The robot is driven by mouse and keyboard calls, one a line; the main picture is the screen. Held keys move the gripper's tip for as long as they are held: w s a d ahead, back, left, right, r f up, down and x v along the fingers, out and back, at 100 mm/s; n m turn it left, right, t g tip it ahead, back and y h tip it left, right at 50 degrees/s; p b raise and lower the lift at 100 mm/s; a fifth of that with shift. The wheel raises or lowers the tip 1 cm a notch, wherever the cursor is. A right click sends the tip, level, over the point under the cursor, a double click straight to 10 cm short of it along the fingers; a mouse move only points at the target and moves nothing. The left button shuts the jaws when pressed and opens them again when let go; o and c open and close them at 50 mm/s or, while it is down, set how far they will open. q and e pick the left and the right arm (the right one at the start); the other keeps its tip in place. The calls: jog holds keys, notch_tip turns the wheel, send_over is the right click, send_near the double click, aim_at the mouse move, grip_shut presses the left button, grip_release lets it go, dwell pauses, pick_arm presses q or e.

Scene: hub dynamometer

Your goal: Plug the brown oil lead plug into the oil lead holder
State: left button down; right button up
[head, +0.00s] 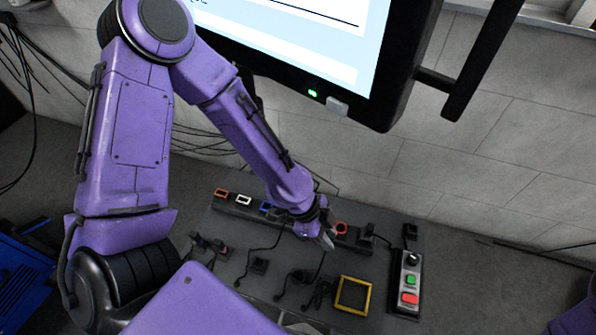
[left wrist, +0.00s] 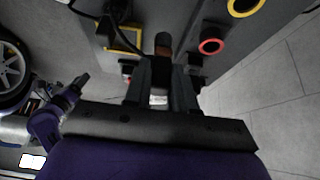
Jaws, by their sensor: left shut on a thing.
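My left gripper (head: 326,240) hangs over the dark panel, just left of and below a red ring. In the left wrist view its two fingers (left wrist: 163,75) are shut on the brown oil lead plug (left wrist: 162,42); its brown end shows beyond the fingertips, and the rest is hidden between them. In the head view the plug cannot be made out. Which fitting is the oil lead holder is not clear from these frames. A purple arm, seemingly my right, ends in a dark gripper (left wrist: 76,87) at the left of the wrist view; its opening cannot be told.
The red ring (head: 341,228) also shows in the wrist view (left wrist: 211,46), near a yellow ring (left wrist: 243,5). A yellow square frame (head: 353,295) and a button box (head: 408,284) stand to the right. Loose black leads cross the panel. A monitor (head: 330,60) overhangs behind.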

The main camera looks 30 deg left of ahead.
pick_arm(q)
jog(key=a, duration=0.1)
jog(key=s+a+p, duration=0.1)
jog(key=a, duration=0.1)
jog(key=a+p, duration=0.1)
jog(key=a, duration=0.1)
jog(key=shift+s+a, duration=0.1)
jog(key=shift+s, duration=0.15)
dwell(0.3)
jog(key=s+d+p, duration=0.2)
jog(key=s, duration=0.5)
jog(key=shift+s+d, duration=0.15)
jog(key=shift+s, duration=0.1)
dwell(0.4)
jog(key=shift+f, duration=0.1)
jog(key=shift+f+b, duration=1.3)
jog(key=shift+f, duration=0.55)
jog(key=shift+f, duration=0.2)
